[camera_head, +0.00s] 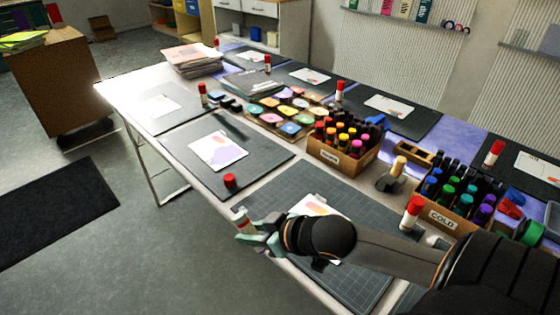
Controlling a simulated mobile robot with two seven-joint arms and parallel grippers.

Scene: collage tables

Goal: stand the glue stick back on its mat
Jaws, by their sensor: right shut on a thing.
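My right gripper (250,232) reaches in from the right, over the near edge of the table. The gridded cutting mat (367,283) lies under and beside my right arm, with a printed card (312,206) partly hidden by the arm. A short red cap-like piece (230,181) sits on the dark mat (262,158) just beyond the gripper. My left gripper is not in view.
Other red-capped glue sticks stand along the table, one (412,212) near my right forearm. A box of warm-coloured markers (345,160) and a box marked COLD (442,219) stand behind the near mat.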

